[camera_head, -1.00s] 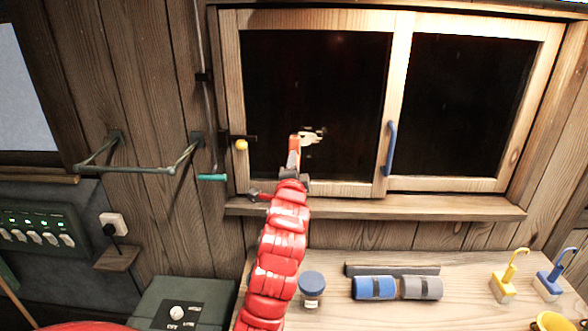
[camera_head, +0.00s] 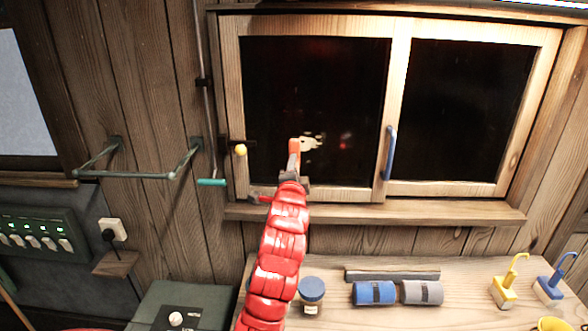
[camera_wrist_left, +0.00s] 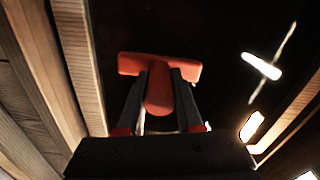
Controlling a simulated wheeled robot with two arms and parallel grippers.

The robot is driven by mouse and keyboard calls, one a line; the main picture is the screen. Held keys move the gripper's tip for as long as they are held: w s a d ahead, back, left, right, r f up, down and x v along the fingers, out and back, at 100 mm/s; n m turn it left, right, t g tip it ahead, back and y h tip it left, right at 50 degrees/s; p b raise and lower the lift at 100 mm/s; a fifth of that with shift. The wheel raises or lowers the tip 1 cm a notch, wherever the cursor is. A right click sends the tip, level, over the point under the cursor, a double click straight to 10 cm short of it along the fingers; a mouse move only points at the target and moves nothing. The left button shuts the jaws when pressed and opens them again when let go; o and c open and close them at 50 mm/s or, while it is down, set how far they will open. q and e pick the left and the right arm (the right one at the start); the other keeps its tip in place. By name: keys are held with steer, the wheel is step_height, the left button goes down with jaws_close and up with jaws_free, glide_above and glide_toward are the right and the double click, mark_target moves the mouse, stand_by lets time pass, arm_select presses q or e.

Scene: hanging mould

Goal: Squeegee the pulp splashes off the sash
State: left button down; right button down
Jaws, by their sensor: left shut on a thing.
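The left sash (camera_head: 232,85) has a pale wooden frame around a dark pane. Cream pulp splashes (camera_head: 311,143) show low on this pane, just right of the squeegee. The squeegee (camera_head: 294,149) is orange-red; in the left wrist view its T-shaped head and handle (camera_wrist_left: 158,92) show against the dark pane. My left gripper (camera_head: 293,178) is shut on the squeegee's handle, its fingers (camera_wrist_left: 160,104) on both sides of it. The squeegee's head is in front of the lower pane; I cannot tell whether it touches the glass. My right gripper is not in view.
A yellow knob (camera_head: 240,150) and a blue handle (camera_head: 390,153) stick out at the window. A sill (camera_head: 450,213) runs below. The bench holds a blue-lidded jar (camera_head: 311,294), blue and grey rolls (camera_head: 374,292) and yellow and blue tools. A wall rail (camera_head: 130,174) juts out left.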

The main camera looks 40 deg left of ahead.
arm_select(q)
steer(key=shift+w+a, duration=0.35)
steer(key=shift+w, duration=0.25)
steer(key=shift+d, duration=0.1)
